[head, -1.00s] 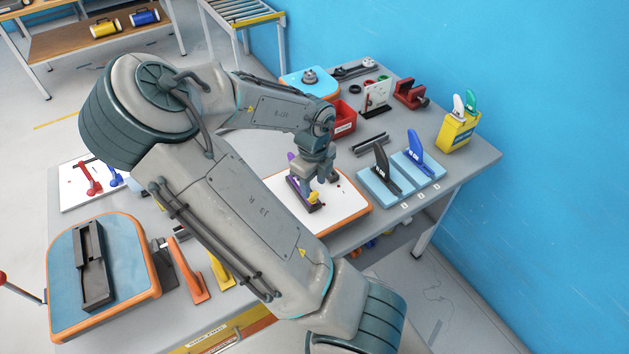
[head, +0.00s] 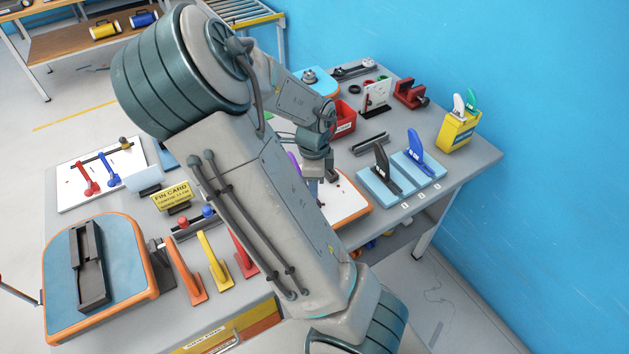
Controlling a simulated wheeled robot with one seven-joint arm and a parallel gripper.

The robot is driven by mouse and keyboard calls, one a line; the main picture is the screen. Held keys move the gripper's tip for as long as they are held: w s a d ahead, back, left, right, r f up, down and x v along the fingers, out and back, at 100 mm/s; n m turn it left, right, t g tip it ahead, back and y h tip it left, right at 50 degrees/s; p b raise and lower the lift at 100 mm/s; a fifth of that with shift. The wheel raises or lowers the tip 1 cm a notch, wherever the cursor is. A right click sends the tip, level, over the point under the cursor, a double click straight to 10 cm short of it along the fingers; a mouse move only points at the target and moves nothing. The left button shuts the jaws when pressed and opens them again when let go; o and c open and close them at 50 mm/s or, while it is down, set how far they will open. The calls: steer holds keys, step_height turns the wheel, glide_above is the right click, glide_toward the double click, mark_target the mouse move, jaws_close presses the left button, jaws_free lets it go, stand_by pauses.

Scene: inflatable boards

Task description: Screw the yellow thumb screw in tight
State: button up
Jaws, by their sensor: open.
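My gripper (head: 326,176) is only partly in view behind my own forearm link, over the white board with an orange edge (head: 351,203). One finger shows, pointing down, and the jaws are open.
Blue pads (head: 372,190) with a black fin and a blue fin lie to the right of the board. A yellow box (head: 458,132) holds fins at the right edge. A blue board (head: 130,262), a fin card (head: 171,194) and coloured fins (head: 214,260) stand at front left.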

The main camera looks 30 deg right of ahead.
steer(key=n+b, duration=0.1)
steer(key=n, duration=0.3)
steer(key=shift+w, duration=0.1)
stand_by(0.4)
steer(key=shift+n+b, duration=0.3)
steer(key=shift+n, duration=0.5)
steer(key=shift+n+b, duration=0.3)
steer(key=shift+n, duration=1)
steer(key=shift+w+f+b, duration=0.1)
steer(key=shift+f+b, duration=1.95)
steer(key=shift+f, duration=0.6)
